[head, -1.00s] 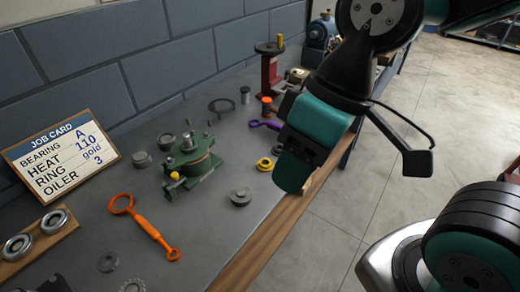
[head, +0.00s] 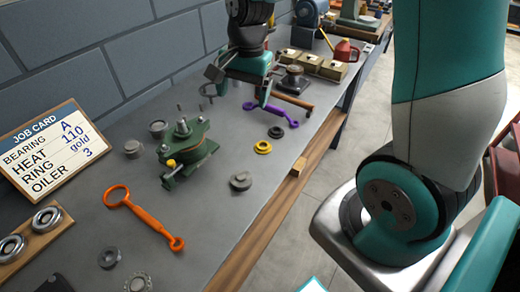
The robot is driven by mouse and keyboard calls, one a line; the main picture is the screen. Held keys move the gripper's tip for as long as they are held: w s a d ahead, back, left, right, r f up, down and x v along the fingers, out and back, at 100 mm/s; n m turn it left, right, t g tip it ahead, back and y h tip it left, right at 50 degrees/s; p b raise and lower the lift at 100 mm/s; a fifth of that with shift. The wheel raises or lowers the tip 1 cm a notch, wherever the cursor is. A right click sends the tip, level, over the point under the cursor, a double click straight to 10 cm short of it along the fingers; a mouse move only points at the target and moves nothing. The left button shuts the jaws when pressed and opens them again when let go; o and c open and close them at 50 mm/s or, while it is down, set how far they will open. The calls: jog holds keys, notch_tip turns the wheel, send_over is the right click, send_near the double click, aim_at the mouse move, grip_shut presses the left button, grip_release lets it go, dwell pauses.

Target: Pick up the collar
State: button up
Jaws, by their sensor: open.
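No part is labelled as the collar, and I cannot tell for sure which one it is. A grey notched round part (head: 240,181) lies on the bench near its front edge. The green casing (head: 187,158) stands mid-bench with an upright metal post.
An orange ring-ended tool (head: 146,218), a purple one (head: 270,112), a yellow ring (head: 263,147) and a black ring (head: 276,132) lie on the bench. The job card (head: 48,146) and a bearing board (head: 30,236) are at left.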

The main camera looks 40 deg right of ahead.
jog(key=w+d+f+m+h, duration=0.1)
jog(key=w+d+f+m, duration=0.3)
jog(key=d+f+m, duration=0.3)
jog(key=p, duration=0.2)
send_over(263, 143)
jog(key=a, duration=0.1)
jog(key=shift+g, duration=0.3)
jog(key=f, duration=0.6)
jog(key=s+f, duration=0.1)
jog(key=f, duration=0.2)
jog(key=shift+f, duration=0.4)
jog(key=shift+f+p, duration=1.15)
jog(key=shift+f, duration=1.9)
jog(key=c, duration=1)
